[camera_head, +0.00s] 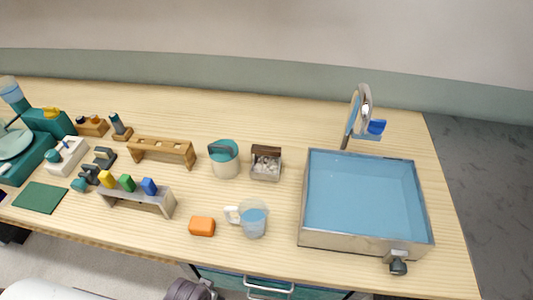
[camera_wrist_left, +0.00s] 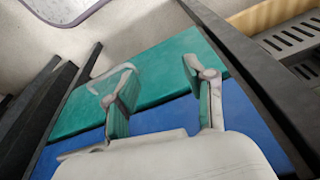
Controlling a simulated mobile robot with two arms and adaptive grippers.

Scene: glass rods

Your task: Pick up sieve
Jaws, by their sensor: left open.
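I cannot pick out a sieve for certain in either view. In the head view, a grey round-sided container (camera_head: 226,166) with a teal top stands mid-table. A clear jug (camera_head: 253,222) with a white handle and bluish contents stands near the front edge. My left gripper (camera_wrist_left: 160,88) is open and empty in the left wrist view, its two teal-padded fingers apart in front of teal (camera_wrist_left: 150,72) and blue panels. No table object lies between its fingers. My right gripper is not in view.
A blue-lined sink (camera_head: 365,195) with a faucet (camera_head: 362,105) takes up the table's right side. A rack (camera_head: 140,196) with coloured blocks, an orange block (camera_head: 202,226), a wooden rack (camera_head: 160,148) and a small box (camera_head: 266,170) stand left of it. A drawer handle (camera_head: 268,286) shows below.

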